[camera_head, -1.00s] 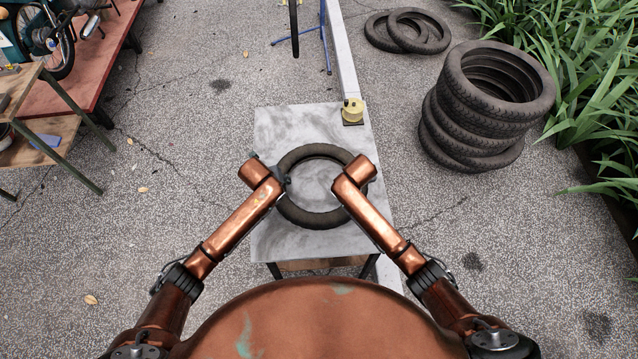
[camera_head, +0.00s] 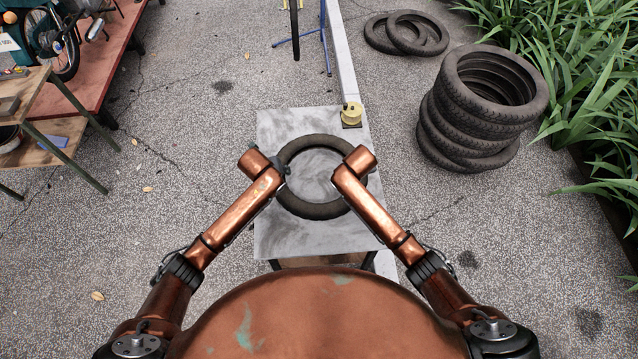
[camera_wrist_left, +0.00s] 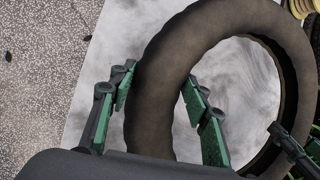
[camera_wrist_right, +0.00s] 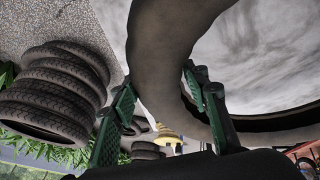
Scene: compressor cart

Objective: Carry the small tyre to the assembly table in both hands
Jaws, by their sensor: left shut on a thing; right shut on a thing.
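The small tyre (camera_head: 315,211), dark and ribless-looking, is level in front of me, over a grey marbled tabletop (camera_head: 285,235). Whether it touches the top or hangs above it I cannot tell. My left gripper (camera_wrist_left: 158,75) is shut on the tyre's left side, its green fingers on either side of the tyre wall (camera_wrist_left: 205,22). My right gripper (camera_wrist_right: 158,75) is shut on the right side, its fingers likewise astride the tyre wall (camera_wrist_right: 165,45). In the head view my arm ends hide both sets of fingertips.
A yellow object (camera_head: 351,113) stands at the table's far right corner, beside a pale kerb (camera_head: 340,60). A tyre stack (camera_head: 470,120) and two flat tyres (camera_head: 405,33) lie right. A wooden bench (camera_head: 40,150) and red platform (camera_head: 105,60) are left. Pavement between is clear.

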